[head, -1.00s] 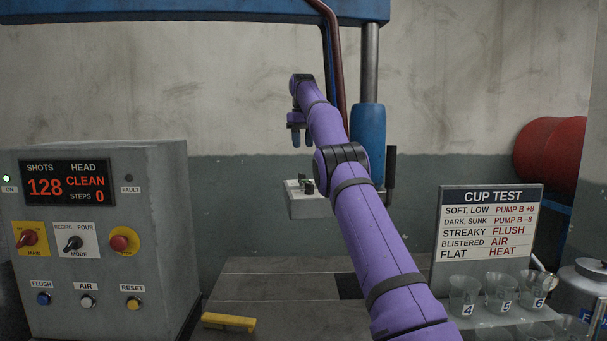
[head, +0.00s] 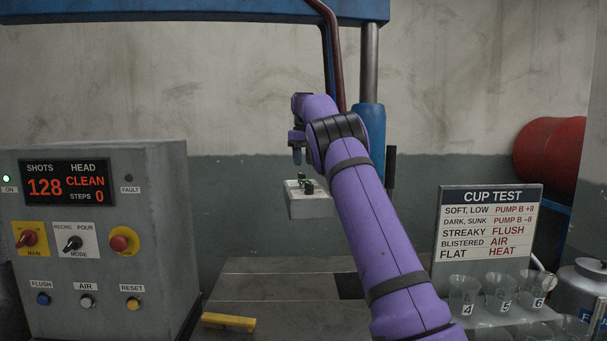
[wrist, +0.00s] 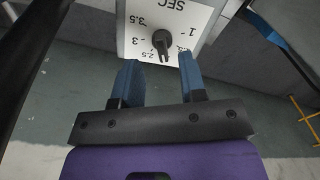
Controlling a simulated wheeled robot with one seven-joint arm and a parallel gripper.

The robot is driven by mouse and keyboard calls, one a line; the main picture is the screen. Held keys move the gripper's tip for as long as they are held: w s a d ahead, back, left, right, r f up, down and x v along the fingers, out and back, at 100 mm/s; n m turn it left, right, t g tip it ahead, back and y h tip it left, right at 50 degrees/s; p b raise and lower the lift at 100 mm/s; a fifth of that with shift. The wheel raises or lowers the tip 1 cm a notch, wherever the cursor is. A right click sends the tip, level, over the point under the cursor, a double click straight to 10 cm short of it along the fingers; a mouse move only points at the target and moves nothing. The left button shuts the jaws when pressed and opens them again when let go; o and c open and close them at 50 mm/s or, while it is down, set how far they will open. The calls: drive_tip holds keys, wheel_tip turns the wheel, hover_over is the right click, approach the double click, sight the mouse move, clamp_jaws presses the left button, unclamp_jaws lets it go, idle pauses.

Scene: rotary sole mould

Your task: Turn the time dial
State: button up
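The time dial is a dark knob (wrist: 162,42) on a white face (wrist: 190,17) marked SEC, with numbers such as 1, 2.5, 3 and 3.5 around it. In the wrist view it lies just beyond the fingertips, roughly between their lines. In the head view the pale box (head: 311,205) carries small dark knobs on top. My gripper (wrist: 157,64) is open, its two blue fingers apart and empty. In the head view the gripper (head: 297,156) hangs above and just left of the box, partly hidden by my purple arm.
A grey control cabinet (head: 105,240) with switches and a red display stands at left. A CUP TEST sign (head: 487,225) and several clear cups (head: 501,290) stand at right. A blue column (head: 369,150) rises behind my arm. A yellow bar (head: 229,322) lies low in front.

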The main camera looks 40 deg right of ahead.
sight(302, 178)
drive_tip(key=shift+f, duration=2.4)
clamp_jaws()
